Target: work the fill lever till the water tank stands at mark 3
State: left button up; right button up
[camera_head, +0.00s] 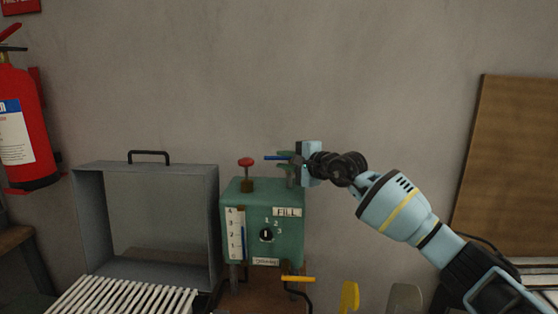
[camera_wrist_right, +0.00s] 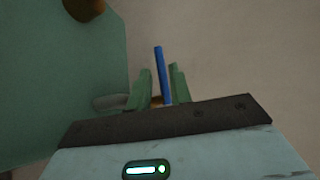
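A green tank box (camera_head: 289,235) stands in the middle of the head view, with a FILL label (camera_head: 287,212) and a dial (camera_head: 266,234) numbered 1 to 3. On its left front is a white gauge (camera_head: 234,236) marked 1 to 4; a thin blue column (camera_head: 243,240) shows there, its top seemingly between 2 and 3. The blue fill lever (camera_head: 275,158) sticks out level at the upper right. My right gripper (camera_head: 285,160) is at the lever; in the wrist view its green fingers (camera_wrist_right: 160,88) stand apart on either side of the lever (camera_wrist_right: 161,72). My left gripper is out of view.
A red knob (camera_head: 246,162) rises from the box top. An open grey metal case (camera_head: 146,168) and a white slatted rack (camera_head: 125,297) are left. A yellow handle (camera_head: 298,279) juts below the box. A fire extinguisher (camera_head: 27,125) is far left, a brown board (camera_head: 515,150) right.

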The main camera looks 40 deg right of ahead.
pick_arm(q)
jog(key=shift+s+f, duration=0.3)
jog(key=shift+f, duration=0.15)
pick_arm(e)
jog(key=shift+v, duration=2.35)
jog(key=shift+c, duration=0.3)
